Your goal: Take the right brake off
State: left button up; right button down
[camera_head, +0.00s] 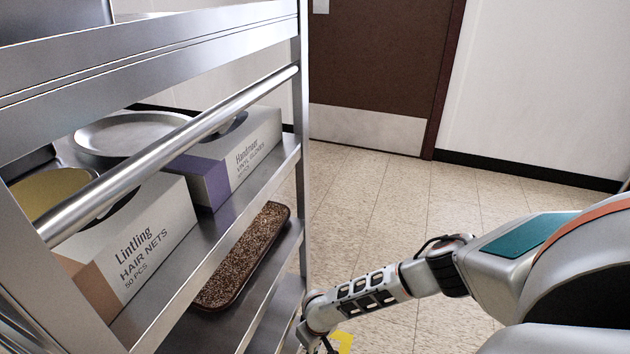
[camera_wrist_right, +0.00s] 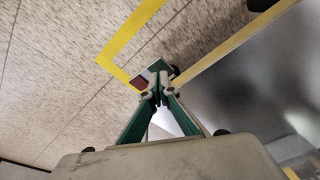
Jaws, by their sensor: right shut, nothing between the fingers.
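A small tab with a dark red part and a green part, which looks like the brake (camera_wrist_right: 140,82), shows just beyond my right fingertips in the right wrist view, low by the cart's edge. My right gripper (camera_wrist_right: 158,88) is shut with nothing between its fingers. Its tips overlap the tab in the picture; I cannot tell whether they touch it. The fingers hide part of the tab, so its setting is unclear. In the head view my right arm reaches down to the cart's near right corner, and the brake is hidden there. My left gripper is not in view.
The steel cart (camera_head: 195,105) fills the left, with a hair-net box (camera_head: 150,235), a glove box (camera_head: 235,155), a round pan (camera_head: 130,132) and a brown tray (camera_head: 245,255) on its shelves. Yellow tape (camera_wrist_right: 125,42) marks the floor. Open floor lies right, before a brown door (camera_head: 385,60).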

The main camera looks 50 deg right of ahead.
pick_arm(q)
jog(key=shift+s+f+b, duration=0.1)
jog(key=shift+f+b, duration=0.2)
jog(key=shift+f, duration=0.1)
pick_arm(e)
jog(key=shift+f, duration=0.65)
